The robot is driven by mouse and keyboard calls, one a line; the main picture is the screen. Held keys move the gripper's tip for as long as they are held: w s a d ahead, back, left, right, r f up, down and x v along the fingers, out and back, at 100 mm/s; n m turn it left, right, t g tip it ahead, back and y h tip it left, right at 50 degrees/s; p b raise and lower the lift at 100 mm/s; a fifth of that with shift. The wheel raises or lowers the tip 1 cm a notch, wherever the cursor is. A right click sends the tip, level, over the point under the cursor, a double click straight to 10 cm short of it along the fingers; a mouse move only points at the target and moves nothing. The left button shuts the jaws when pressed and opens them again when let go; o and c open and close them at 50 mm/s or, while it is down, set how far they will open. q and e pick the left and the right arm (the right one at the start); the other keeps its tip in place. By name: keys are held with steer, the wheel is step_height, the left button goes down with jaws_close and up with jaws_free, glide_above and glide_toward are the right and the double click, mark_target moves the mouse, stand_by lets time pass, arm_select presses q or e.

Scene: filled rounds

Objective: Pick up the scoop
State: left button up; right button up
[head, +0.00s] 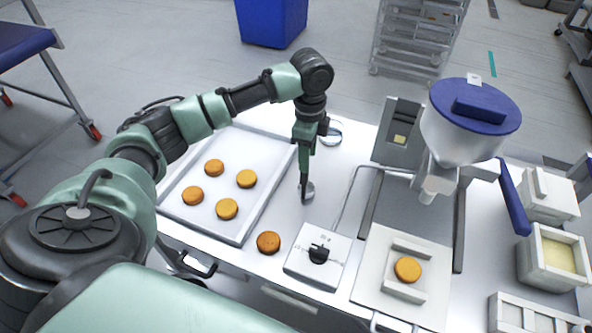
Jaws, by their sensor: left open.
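My left gripper (304,172) points down over the white worktop, between the tray and the dispensing machine. It is open, though its fingers show nearly edge-on. My right gripper is out of view.
A white tray (243,222) with several orange-brown rounds is at left. One loose round (268,242) lies near a white box with a black knob (319,255). The blue-lidded hopper machine (468,140) stands at right, with a round (407,269) below it. White containers (553,257) fill the right edge.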

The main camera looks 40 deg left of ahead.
mark_target(304, 176)
arm_select(q)
steer(key=f, duration=0.1)
steer(key=f+p, duration=0.1)
steer(key=shift+s+d+f, duration=0.25)
steer(key=shift+s+f, duration=0.1)
steer(key=f, duration=0.2)
steer(key=f+p, duration=0.1)
steer(key=f, duration=0.1)
steer(key=shift+s+a+f, duration=0.1)
steer(key=shift+s+a, duration=0.15)
steer(key=shift+s, duration=0.05)
steer(key=shift+f, duration=0.1)
jaws_close()
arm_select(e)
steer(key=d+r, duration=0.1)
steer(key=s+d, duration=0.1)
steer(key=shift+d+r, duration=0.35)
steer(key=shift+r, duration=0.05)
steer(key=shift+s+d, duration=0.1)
